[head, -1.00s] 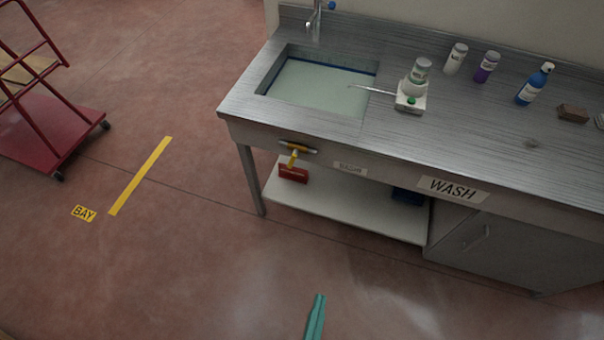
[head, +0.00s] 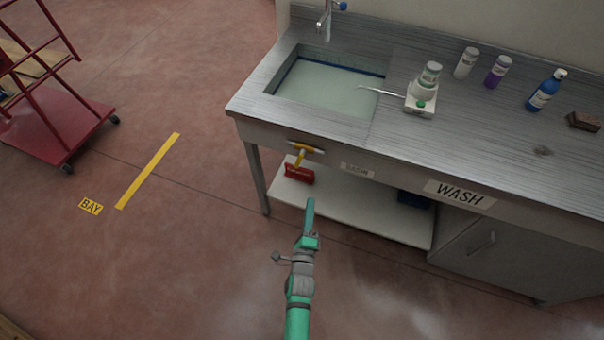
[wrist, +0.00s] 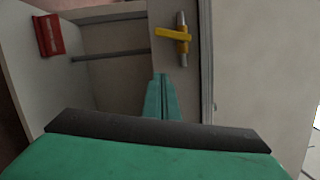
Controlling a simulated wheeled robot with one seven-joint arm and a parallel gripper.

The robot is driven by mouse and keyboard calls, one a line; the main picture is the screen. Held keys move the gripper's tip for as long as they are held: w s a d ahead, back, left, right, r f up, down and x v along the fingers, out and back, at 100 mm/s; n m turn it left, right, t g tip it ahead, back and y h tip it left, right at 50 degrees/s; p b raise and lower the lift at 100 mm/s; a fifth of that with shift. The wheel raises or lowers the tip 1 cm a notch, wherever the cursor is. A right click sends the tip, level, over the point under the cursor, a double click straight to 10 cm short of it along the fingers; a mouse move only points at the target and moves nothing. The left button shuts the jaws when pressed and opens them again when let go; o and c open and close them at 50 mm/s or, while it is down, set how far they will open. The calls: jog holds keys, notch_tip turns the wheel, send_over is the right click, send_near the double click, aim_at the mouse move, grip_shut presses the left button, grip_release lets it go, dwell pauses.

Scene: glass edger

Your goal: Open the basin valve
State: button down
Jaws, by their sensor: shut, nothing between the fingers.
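In the wrist view the yellow lever (wrist: 173,34) lies across the pipe, beyond my fingertips. My gripper (head: 310,203) is green and shut, with nothing between its fingers. It is in front of the bench, below the lever in the head view and apart from it. In the wrist view its closed fingers (wrist: 161,80) point toward the valve. The basin holds pale water.
A red box (head: 299,175) sits on the lower shelf (head: 340,208), under the valve. A WASH cabinet (head: 480,245) stands at the right. A red cart (head: 50,125) is at the far left; floor between is clear.

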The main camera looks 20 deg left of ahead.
aim_at(299, 161)
jog(key=w+a+r, duration=0.1)
jog(key=w+a, duration=0.5)
jog(key=w, duration=0.4)
jog(key=shift+w+a+r, duration=0.15)
jog(key=shift+w+r, duration=0.2)
jog(key=shift+r, duration=0.05)
dwell(0.4)
